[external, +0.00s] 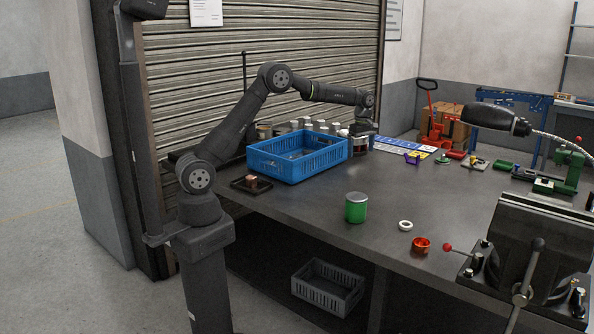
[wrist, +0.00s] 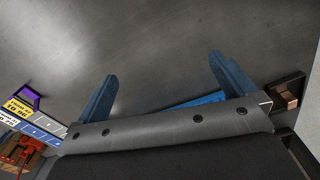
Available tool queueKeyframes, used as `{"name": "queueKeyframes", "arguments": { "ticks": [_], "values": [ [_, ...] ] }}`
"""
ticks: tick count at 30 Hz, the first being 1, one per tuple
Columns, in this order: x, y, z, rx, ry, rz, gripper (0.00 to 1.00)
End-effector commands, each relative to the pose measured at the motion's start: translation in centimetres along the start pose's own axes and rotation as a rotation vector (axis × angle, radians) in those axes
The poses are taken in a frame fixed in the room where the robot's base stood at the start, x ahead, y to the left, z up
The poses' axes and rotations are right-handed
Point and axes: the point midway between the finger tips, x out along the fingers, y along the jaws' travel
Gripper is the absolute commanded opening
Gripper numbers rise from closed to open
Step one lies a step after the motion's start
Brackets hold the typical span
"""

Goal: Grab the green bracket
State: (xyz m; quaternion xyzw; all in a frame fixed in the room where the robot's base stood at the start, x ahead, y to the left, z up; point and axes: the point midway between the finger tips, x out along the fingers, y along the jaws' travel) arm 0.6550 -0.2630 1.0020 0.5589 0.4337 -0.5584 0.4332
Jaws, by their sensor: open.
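A small green piece (external: 443,159) lies on the far part of the workbench, right of a purple bracket (external: 412,158). Another green piece (external: 503,165) lies further right. Both are too small to tell which is the green bracket. No green part shows in the wrist view. My gripper (external: 362,130) is above the bench by the far right corner of the blue crate, left of these pieces. The purple bracket also shows there (wrist: 27,96).
The blue crate (external: 263,166) stands near my arm, with jars (external: 323,126) behind it. A green can (external: 355,208), a white ring (external: 405,225) and an orange cup (external: 421,245) stand nearer the front. A large vise (external: 540,240) fills the right front. The middle bench is clear.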

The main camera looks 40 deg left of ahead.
Motion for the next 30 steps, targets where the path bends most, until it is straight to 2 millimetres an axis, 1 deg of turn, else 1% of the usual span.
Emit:
{"name": "queueKeyframes", "arguments": {
  "ticks": [13,14,18,20,21,28,30],
  "values": [
    [0.0,0.0,-0.02,0.0,0.0,0.0,1.0],
    [0.0,0.0,-0.02,0.0,0.0,0.0,0.96],
    [0.0,0.0,-0.02,0.0,0.0,0.0,0.69],
    [0.0,0.0,-0.02,0.0,0.0,0.0,0.57],
    [0.0,0.0,-0.02,0.0,0.0,0.0,0.53],
    [0.0,0.01,-0.06,-0.001,0.0,0.0,0.53],
    [-0.02,0.06,-0.64,-0.004,0.0,0.0,0.53]
  ]
}}
